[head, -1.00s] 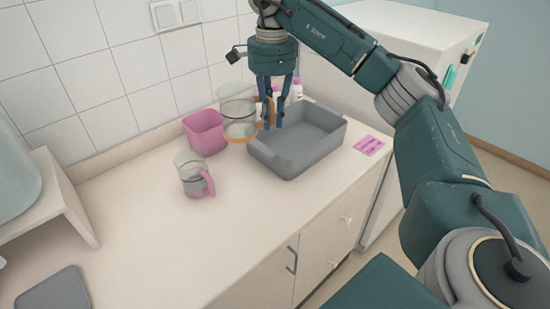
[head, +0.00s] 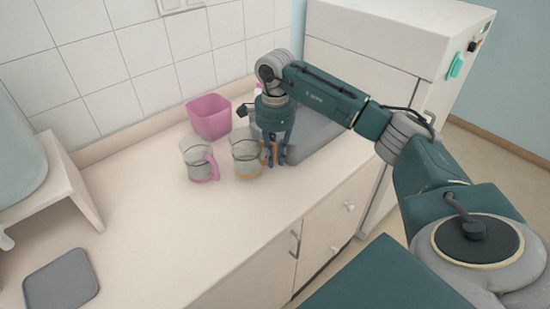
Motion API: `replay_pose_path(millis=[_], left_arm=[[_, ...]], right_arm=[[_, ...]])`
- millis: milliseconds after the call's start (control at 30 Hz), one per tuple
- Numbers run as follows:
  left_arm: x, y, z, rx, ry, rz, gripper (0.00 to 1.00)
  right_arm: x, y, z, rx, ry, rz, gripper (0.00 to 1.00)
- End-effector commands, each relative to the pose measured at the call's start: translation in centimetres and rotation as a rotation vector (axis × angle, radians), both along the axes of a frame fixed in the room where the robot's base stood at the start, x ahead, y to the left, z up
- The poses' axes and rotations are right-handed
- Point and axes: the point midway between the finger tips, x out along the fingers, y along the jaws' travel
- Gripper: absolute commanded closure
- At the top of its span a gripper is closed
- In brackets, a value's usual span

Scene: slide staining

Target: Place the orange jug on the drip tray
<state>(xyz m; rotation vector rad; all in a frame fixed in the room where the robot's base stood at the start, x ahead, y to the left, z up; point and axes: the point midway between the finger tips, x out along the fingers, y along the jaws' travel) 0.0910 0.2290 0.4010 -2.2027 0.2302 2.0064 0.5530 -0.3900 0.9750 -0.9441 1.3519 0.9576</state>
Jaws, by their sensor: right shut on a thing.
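The orange jug (head: 246,158) is a clear jug with an orange base band and handle, upright near the middle of the head view. My right gripper (head: 275,153) points down at its right side and is shut on its handle. The fingers partly hide the handle. I cannot tell whether the jug's base touches the counter. A flat dark grey tray (head: 61,280), which looks like the drip tray, lies empty on the counter at the lower left. My left gripper is not in view.
A clear jug with a pink handle (head: 199,159) stands close left of the orange jug. A pink tub (head: 209,118) is behind it. A grey basin (head: 318,137) is partly hidden by my right arm. A white stand (head: 62,178) is at left.

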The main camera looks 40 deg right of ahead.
Motion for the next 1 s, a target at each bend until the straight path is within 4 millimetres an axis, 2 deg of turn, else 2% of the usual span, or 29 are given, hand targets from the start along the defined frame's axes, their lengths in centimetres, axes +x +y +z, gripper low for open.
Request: replay_pose_path(millis=[100, 467, 500, 800, 867, 1000], left_arm=[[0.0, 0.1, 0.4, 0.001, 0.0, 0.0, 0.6], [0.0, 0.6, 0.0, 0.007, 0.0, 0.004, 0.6], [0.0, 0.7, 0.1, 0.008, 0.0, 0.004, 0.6], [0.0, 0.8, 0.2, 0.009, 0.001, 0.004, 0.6], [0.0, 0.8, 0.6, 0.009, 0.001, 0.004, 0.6], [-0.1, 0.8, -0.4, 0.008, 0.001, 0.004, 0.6]], right_arm=[[0.0, 0.1, -1.3, 0.001, 0.001, 0.001, 1.0], [0.0, 0.0, -1.8, 0.001, 0.0, 0.0, 1.0], [0.0, 0.0, -1.7, 0.001, 0.0, 0.0, 0.77], [0.0, 0.0, -1.5, 0.001, 0.0, 0.0, 0.77], [0.0, 0.0, -1.1, 0.001, 0.0, 0.0, 0.77], [0.2, -0.1, 0.3, 0.0, -0.006, -0.001, 0.77]])
